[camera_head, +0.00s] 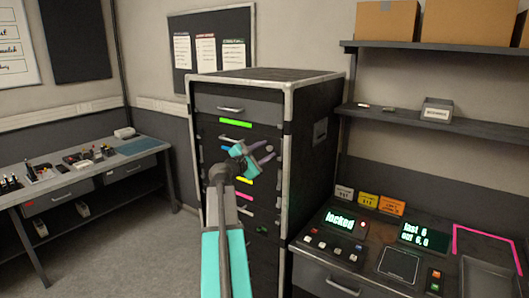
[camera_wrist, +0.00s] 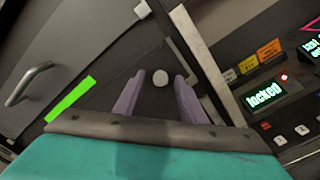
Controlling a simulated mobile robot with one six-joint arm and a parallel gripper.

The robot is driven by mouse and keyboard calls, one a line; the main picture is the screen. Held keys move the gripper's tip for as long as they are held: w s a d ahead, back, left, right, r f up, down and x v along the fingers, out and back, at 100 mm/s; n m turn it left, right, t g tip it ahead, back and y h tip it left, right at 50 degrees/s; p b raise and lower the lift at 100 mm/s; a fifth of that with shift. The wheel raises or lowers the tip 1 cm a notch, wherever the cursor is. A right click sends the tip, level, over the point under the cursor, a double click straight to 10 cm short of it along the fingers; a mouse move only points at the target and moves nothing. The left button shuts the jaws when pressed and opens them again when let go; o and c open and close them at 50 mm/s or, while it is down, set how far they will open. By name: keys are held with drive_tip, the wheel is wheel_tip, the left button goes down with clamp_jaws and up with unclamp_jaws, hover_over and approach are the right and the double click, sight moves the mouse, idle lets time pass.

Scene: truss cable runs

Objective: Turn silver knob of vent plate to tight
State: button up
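My gripper (camera_head: 268,152) is in front of the tall dark cabinet, its fingers pointing right across the cabinet front. In the wrist view my gripper (camera_wrist: 160,80) is open, with two purple fingers spread apart. A small round pale silver knob (camera_wrist: 160,78) shows between the fingertips, with a visible gap on both sides. It sits on a dark plate (camera_wrist: 150,52), where I can make out no vent slots. Another pale knob-like piece (camera_wrist: 142,9) is at the top edge. I cannot make out the silver knob in the head view, nor read its setting.
The cabinet (camera_head: 315,135) has a pale metal frame and drawers with coloured strips, one green (camera_head: 236,123). A console (camera_head: 345,245) with a lit "locked" display stands at right, below a shelf (camera_head: 440,123). A workbench (camera_head: 75,180) is at left, with open floor before it.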

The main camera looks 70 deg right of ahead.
clamp_jaws()
drive_tip(key=shift+s+a, duration=0.2)
drive_tip(key=shift+a, duration=0.15)
drive_tip(key=shift+w+d, duration=0.2)
drive_tip(key=shift+d, duration=0.1)
